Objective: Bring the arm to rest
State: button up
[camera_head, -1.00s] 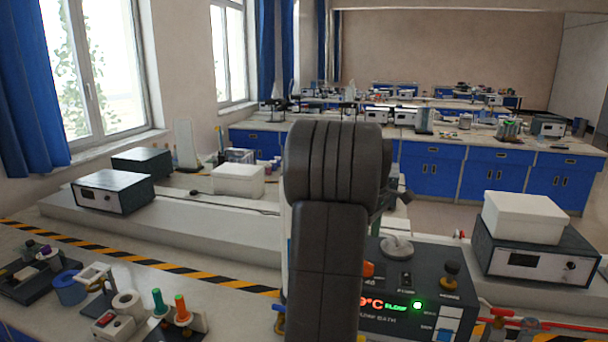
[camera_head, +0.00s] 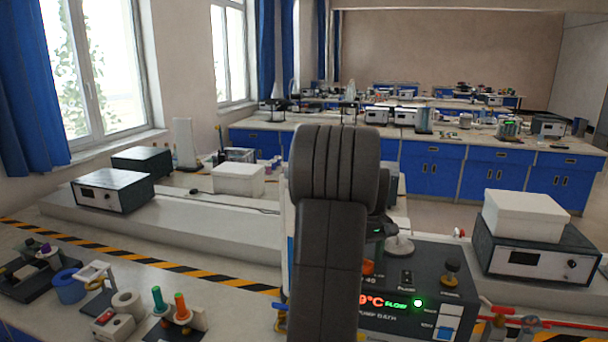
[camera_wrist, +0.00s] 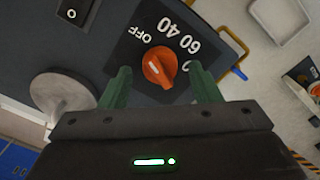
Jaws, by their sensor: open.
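My gripper (camera_wrist: 160,85) shows in the wrist view with its two green fingers apart and nothing between them. Beyond the fingertips is an orange knob (camera_wrist: 159,66) on a dark dial plate marked OFF, 40 and 60. I cannot tell the exact gap between fingers and knob. In the head view my dark arm stands upright in the middle and hides most of my gripper.
A dark box (camera_head: 535,254) with a white block (camera_head: 525,216) on top stands at the right. Red tubing (camera_head: 560,325) runs at the lower right. Tape rolls and green and orange pegs (camera_head: 181,306) stand at the lower left. A striped tape line crosses the bench.

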jog(key=m+b, duration=0.1)
jog(key=m, duration=0.2)
jog(key=shift+f, duration=0.1)
notch_tip(320, 180, up, 14)
dwell(0.4)
